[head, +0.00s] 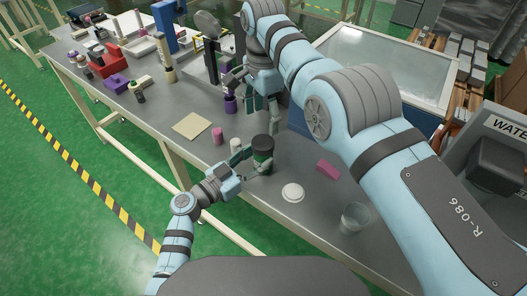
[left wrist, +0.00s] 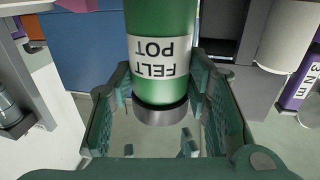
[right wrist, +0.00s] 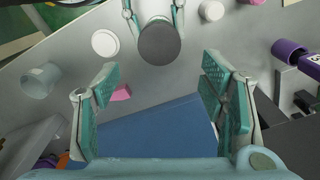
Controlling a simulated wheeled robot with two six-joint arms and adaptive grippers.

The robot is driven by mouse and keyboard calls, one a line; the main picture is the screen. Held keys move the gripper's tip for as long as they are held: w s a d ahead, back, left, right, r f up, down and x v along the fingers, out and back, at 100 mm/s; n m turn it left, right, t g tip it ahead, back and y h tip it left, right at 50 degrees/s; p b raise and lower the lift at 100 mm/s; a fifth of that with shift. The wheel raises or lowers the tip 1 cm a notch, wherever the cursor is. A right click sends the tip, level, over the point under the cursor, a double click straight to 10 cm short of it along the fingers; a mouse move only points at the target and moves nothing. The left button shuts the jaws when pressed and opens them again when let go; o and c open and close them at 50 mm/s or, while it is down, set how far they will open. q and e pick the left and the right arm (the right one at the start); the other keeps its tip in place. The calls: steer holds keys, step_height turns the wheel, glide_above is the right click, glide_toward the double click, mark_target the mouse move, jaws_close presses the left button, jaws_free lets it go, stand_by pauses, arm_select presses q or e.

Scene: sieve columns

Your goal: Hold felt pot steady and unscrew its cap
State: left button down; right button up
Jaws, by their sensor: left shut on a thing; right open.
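The felt pot (head: 263,157) is a green cylinder with a dark grey cap (head: 263,142), upright at the front of the bench. My left gripper (head: 256,168) is shut on the pot, one finger on each side. The left wrist view shows the pot (left wrist: 162,60) upside down with its FELT POT label, the cap (left wrist: 161,116) lying toward the lower edge. My right gripper (head: 263,103) is open and empty, beyond and above the pot, apart from it. In the right wrist view the cap (right wrist: 159,43) shows as a round top ahead of the open fingers (right wrist: 160,88).
A white disc (head: 292,192), a pink block (head: 329,169) and a clear beaker (head: 355,219) lie to the right. A pink cylinder (head: 217,136) and a tan pad (head: 192,126) are left. Purple-based tools (head: 230,104) stand behind, near my right gripper.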

mark_target(263, 142)
steer(key=m, duration=0.4)
steer(key=shift+s+f+m, duration=0.1)
steer(key=shift+s+m, duration=0.05)
steer(key=shift+m, duration=0.15)
steer(key=m, duration=0.3)
steer(key=shift+f+m, duration=0.3)
steer(key=shift+f, duration=0.05)
steer(key=shift+m, duration=0.3)
step_height(263, 142, down, 8)
steer(key=shift+r, duration=0.1)
steer(key=shift+c, duration=0.6)
